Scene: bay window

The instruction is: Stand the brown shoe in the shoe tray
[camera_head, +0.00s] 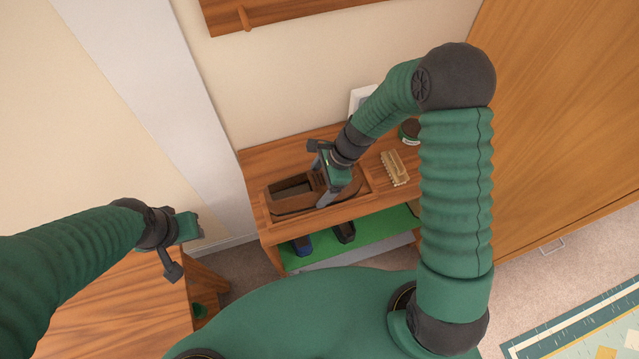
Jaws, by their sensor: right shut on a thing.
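The brown shoe (292,208) is on top of the wooden bench, at the shoe tray (342,211), with its dark opening facing up. It looks upright and within the tray's rim, but I cannot tell whether its sole touches the tray floor. My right gripper (328,186) reaches down from above and is shut on the shoe, hiding part of it. My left gripper (186,250) is open and empty, out to the left above the edge of a wooden table, away from the shoe.
A brush (395,167) lies right of the tray, with a round tin (410,131) behind it. A white object (361,99) stands by the wall. Dark shoes (302,245) sit on the green lower shelf (378,237). A wooden table (120,312) is at lower left.

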